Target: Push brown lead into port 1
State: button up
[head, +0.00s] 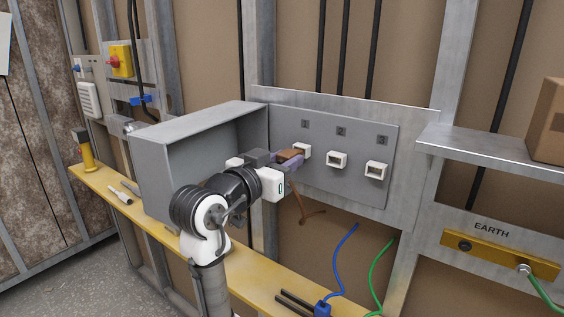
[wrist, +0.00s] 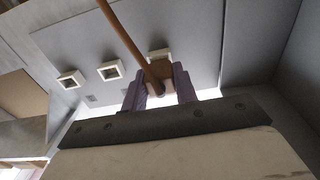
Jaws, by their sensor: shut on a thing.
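My gripper (head: 284,164) is shut on the brown lead's plug (head: 290,155), level with the leftmost white port (head: 302,150) on the grey panel. In the wrist view, the purple fingers (wrist: 160,90) hold the brown plug (wrist: 159,72) from both sides. The plug meets the mouth of the white port (wrist: 159,53); how deep it sits is hidden. The brown cable (head: 302,205) hangs below the gripper. The middle port (head: 337,159) and right port (head: 376,170) look empty.
A grey open box (head: 190,145) stands close left of my arm. A yellow ledge (head: 255,285) runs below, with a blue lead (head: 336,262) and a green lead (head: 381,270). A metal shelf (head: 475,145) carries a cardboard box (head: 548,120) at right, above a brass EARTH bar (head: 490,252).

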jog(key=shift+x, duration=0.85)
jog(key=o, duration=1)
jog(key=shift+o, duration=0.2)
jog(key=b+v, duration=0.3)
jog(key=v, duration=1)
jog(key=shift+s+a, duration=0.25)
jog(key=shift+s, duration=0.1)
